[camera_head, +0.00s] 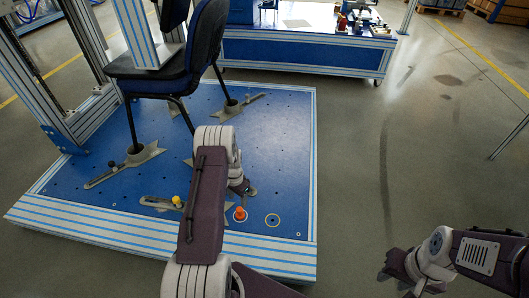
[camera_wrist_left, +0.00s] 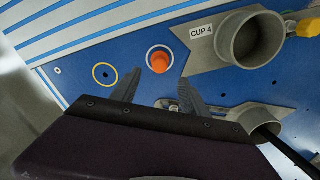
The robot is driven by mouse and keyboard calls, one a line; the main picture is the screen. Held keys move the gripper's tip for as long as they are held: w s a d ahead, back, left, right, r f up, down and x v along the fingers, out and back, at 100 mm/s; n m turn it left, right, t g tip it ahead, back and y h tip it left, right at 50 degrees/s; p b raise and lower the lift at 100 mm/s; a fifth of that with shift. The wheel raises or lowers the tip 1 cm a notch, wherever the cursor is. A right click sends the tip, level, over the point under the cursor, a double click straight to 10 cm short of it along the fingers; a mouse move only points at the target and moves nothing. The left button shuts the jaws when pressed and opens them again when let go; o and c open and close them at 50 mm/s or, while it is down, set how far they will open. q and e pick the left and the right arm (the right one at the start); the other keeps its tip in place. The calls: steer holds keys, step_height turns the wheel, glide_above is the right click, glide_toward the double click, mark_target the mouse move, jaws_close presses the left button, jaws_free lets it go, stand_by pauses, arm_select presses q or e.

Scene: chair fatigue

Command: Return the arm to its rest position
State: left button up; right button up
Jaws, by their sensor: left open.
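My left gripper (camera_head: 246,189) hangs over the blue platform (camera_head: 275,135) in the head view, partly hidden by its own arm. In the left wrist view its two fingers (camera_wrist_left: 158,92) are spread apart with nothing between them. An orange knob (camera_head: 240,214) in a white ring stands near the platform's front edge; it also shows in the left wrist view (camera_wrist_left: 159,61), just beyond the fingers and apart from them. My right gripper (camera_head: 392,271) is at the lower right, over bare floor; its finger opening is unclear.
A yellow ring mark (camera_head: 273,220) lies right of the knob. A dark chair (camera_head: 165,75) stands on the platform, its feet at metal clamps. A yellow knob (camera_head: 177,201) is left of my arm. A grey cup (camera_wrist_left: 250,38) is labelled CUP 4. Floor on the right is clear.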

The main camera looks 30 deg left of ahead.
arm_select(q)
steer(key=w+d+r+m+t+p, duration=0.1)
steer(key=w+d+r+p, duration=0.2)
steer(key=r, duration=0.5)
steer(key=w+d+r+m+t, duration=0.1)
steer(key=w+d+r, duration=0.2)
steer(key=w+r, duration=0.35)
steer(key=s+d+r+t+p, duration=0.1)
steer(key=s+d+r, duration=0.25)
steer(key=r, duration=0.25)
steer(key=s+d+r+p, duration=0.1)
steer(key=s+d+r, duration=0.1)
steer(key=d+r, duration=0.35)
steer(key=s+d+r+p, duration=0.1)
steer(key=s+d+r, duration=0.2)
steer(key=s+r, duration=0.35)
steer(key=s+d+f+n+g, duration=0.25)
steer(key=s+n, duration=0.25)
steer(key=s, duration=0.9)
step_height(320, 180, up, 37)
steer(key=p, duration=3.8)
steer(key=shift+w+a+r+m+t, duration=0.15)
steer(key=shift+w+a+m+t, duration=0.2)
steer(key=shift+w+a, duration=0.1)
